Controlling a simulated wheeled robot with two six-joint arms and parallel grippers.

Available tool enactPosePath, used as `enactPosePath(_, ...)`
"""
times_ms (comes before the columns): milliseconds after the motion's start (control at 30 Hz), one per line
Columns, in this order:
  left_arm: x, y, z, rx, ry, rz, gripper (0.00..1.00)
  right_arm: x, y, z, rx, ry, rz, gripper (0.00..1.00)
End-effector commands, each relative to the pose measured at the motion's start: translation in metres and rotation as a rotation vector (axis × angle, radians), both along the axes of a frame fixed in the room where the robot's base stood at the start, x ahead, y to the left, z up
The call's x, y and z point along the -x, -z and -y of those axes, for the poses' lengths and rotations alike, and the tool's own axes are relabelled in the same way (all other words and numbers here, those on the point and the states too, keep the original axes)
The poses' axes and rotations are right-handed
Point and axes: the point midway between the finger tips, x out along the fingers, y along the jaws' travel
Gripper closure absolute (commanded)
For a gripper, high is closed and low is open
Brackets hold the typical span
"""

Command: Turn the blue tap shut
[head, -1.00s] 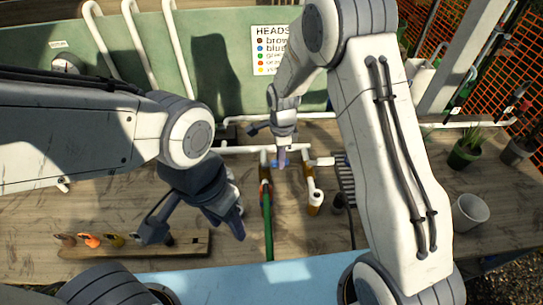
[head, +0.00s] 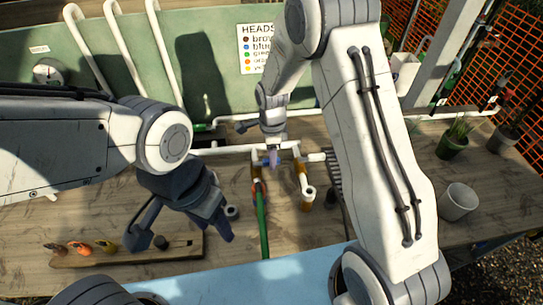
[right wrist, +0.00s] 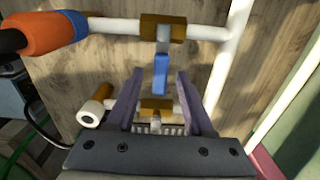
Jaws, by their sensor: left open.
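The blue tap lever (right wrist: 160,75) shows in the right wrist view, running lengthwise out from a brass-coloured fitting (right wrist: 162,28) on a white pipe. My right gripper (right wrist: 160,82) is open, with one purple-grey finger on each side of the lever and a visible gap on both sides. In the head view, a bit of the blue tap (head: 258,162) shows beside my right gripper (head: 272,158), which hides part of it. My left gripper (head: 185,237) is open and empty, over the bench's left front area.
A second brass fitting (right wrist: 158,104) lies between my right fingers, closer in. A green hose (head: 263,225) runs toward the front edge. A wooden rack (head: 125,251) with coloured heads is at front left. A white cup (head: 458,203) and potted plant (head: 452,146) stand right.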

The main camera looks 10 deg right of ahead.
Motion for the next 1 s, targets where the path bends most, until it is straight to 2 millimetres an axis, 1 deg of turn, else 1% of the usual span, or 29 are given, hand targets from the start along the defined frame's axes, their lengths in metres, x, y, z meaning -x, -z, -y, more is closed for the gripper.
enactPosePath(167, 0.0, 0.001, 0.0, 0.0, 0.0, 0.0, 0.47, 0.0, -0.001, 0.0, 0.0, -0.002, 0.0, 0.47)
enactPosePath(267, 0.0, 0.003, 0.0, 0.0, 0.0, 0.0, 0.47, -0.001, -0.008, 0.0, 0.0, -0.002, 0.003, 0.47)
enactPosePath(367, 0.0, 0.008, 0.0, 0.0, 0.0, 0.0, 0.47, -0.001, -0.024, 0.0, -0.001, -0.002, 0.005, 0.47)
enactPosePath(600, 0.0, 0.018, 0.0, 0.0, 0.001, 0.0, 0.47, -0.001, -0.073, 0.0, -0.001, -0.001, 0.006, 0.47)
enactPosePath(700, 0.0, 0.02, 0.0, 0.0, 0.001, 0.0, 0.47, -0.001, -0.088, 0.0, -0.001, -0.001, 0.004, 0.47)
enactPosePath(833, 0.0, 0.021, 0.0, 0.0, 0.001, 0.0, 0.47, -0.001, -0.1, 0.0, 0.0, -0.001, 0.002, 0.47)
enactPosePath(1000, 0.0, 0.021, 0.0, 0.0, 0.001, 0.0, 0.47, 0.0, -0.105, 0.0, 0.0, -0.001, -0.001, 0.47)
